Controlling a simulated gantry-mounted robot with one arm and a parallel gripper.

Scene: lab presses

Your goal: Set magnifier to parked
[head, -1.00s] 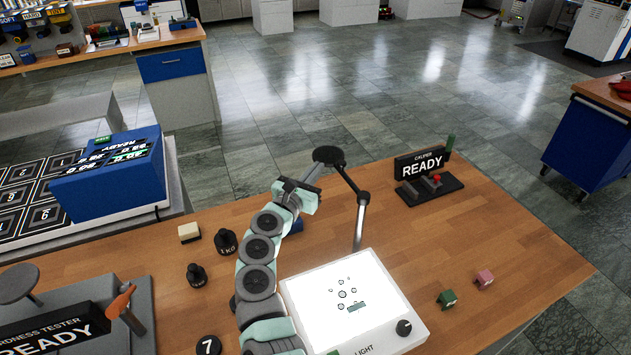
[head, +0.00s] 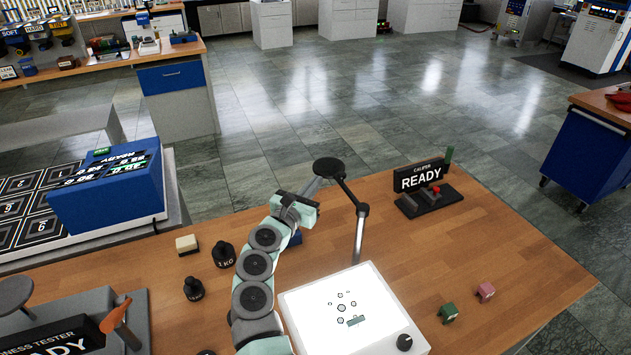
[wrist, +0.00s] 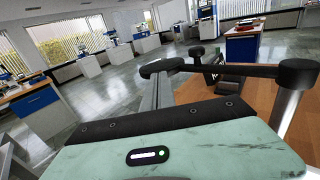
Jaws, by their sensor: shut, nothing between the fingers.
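The magnifier has a round black head (head: 328,168) on a dark swing arm (head: 346,190). The arm joins a silver post (head: 359,238) behind the white light box (head: 384,297). The head hangs out to the left of the post, behind the box, not over its lit face. My gripper (head: 314,187) is shut and empty, with its fingers just below and beside the magnifier head. In the wrist view, the swing arm (wrist: 235,70) crosses ahead, and my grey fingers (wrist: 158,90) reach up near its round head (wrist: 155,68). I cannot tell whether they touch.
A caliper stand with a READY sign (head: 421,178) is to the right. Green (head: 448,313) and pink (head: 486,291) blocks lie on the front right bench. Black weights (head: 223,255) stand left of my arm. Bench between box and caliper is clear.

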